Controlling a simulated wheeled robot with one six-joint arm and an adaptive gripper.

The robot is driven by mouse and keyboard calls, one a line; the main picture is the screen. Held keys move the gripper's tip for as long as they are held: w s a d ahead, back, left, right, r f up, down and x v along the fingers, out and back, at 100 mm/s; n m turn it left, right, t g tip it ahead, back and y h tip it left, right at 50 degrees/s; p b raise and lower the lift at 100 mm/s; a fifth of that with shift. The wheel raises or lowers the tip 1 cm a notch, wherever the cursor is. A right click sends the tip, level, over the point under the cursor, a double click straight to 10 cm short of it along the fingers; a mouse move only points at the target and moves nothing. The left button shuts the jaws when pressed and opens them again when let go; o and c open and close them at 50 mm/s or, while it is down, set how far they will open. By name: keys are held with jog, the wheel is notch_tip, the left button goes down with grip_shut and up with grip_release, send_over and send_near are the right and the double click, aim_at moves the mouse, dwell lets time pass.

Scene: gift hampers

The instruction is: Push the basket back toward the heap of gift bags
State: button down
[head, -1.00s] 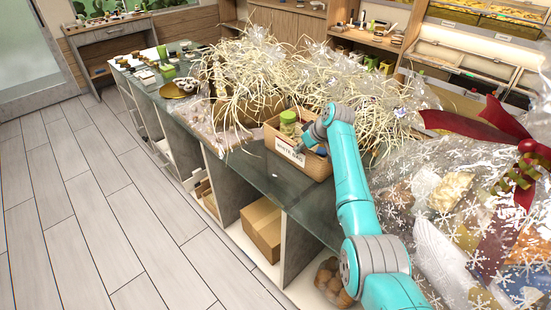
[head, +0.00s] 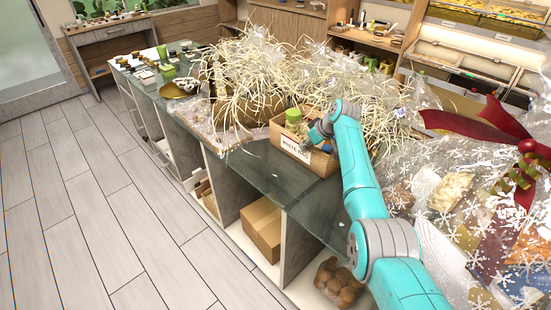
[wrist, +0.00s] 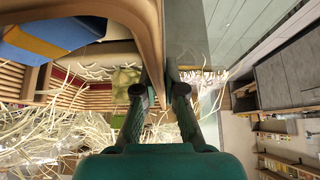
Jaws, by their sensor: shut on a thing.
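The tan woven basket (head: 322,163) stands upright on the dark glass counter, with a white label on its front side. It holds a green-topped jar (head: 293,117) and a blue item, partly hidden by my arm. My gripper (head: 311,137) is at the basket's right part, its fingertips hard to make out there. In the wrist view my gripper (wrist: 159,92) has one finger on each side of the basket's rim (wrist: 152,32) and is shut on it. The heap of gift bags (head: 262,75), clear wrap with pale shredded straw, lies right behind the basket; straw hangs close to it.
A large snowflake-printed bag with a red bow (head: 497,125) stands at the right, near my arm. Bare glass counter (head: 275,178) lies in front of the basket. A cardboard box (head: 262,228) sits on a shelf below. Small goods stand at the counter's far left end.

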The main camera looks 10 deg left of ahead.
jog(key=shift+w+d, duration=0.1)
jog(key=shift+d, duration=0.05)
jog(key=c, duration=1.2)
grip_release()
jog(key=shift+f, duration=0.25)
jog(key=shift+d+r, duration=0.2)
jog(key=shift+r, duration=0.3)
jog(key=v, duration=1.1)
jog(key=shift+r, duration=0.1)
jog(key=shift+s, duration=0.2)
